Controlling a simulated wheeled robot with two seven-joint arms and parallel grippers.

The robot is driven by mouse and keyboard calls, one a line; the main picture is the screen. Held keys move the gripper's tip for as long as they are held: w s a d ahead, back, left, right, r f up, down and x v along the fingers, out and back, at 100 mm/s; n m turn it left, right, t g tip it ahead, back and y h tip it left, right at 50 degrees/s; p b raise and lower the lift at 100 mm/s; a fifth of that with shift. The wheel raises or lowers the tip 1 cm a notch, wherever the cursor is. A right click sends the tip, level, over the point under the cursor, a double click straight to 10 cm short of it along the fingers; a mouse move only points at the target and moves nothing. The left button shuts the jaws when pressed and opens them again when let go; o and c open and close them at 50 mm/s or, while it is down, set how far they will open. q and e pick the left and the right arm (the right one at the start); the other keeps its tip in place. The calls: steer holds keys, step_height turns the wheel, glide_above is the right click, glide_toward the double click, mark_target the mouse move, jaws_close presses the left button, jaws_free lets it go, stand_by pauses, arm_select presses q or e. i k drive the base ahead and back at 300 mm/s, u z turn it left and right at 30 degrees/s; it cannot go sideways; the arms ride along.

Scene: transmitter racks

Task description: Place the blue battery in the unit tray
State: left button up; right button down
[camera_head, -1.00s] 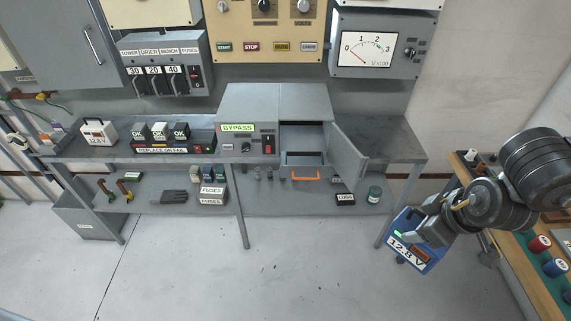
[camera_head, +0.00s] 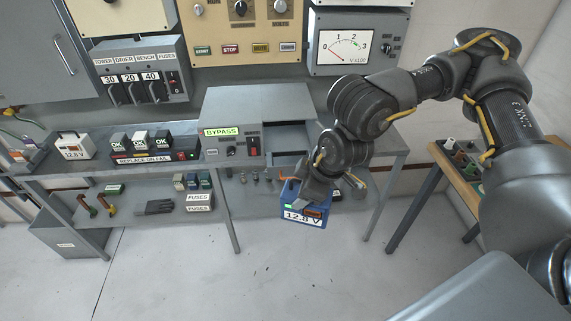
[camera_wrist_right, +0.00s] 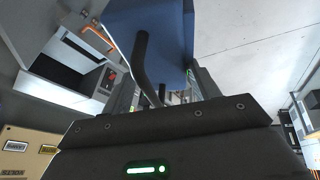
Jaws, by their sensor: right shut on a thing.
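My right gripper (camera_head: 313,192) is shut on the blue battery (camera_head: 302,207), marked 12.8 V with a small green light. It holds the battery in the air in front of the bench, below and in front of the grey BYPASS unit (camera_head: 222,149). The battery (camera_wrist_right: 155,32) also fills the top middle of the right wrist view. The unit's right bay is open, with the tray (camera_head: 284,161) low in it, partly hidden by my arm and the battery. The bay also shows at the left of the wrist view. My left gripper is not in view.
A white 12.8 V battery (camera_head: 73,145) and several OK-marked blocks stand on the bench to the left. The lower shelf (camera_head: 118,217) holds a glove and fuse boxes. My right arm hides the bay's right side and door. The floor in front is clear.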

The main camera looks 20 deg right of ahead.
mark_target(291, 163)
steer(key=i, duration=1)
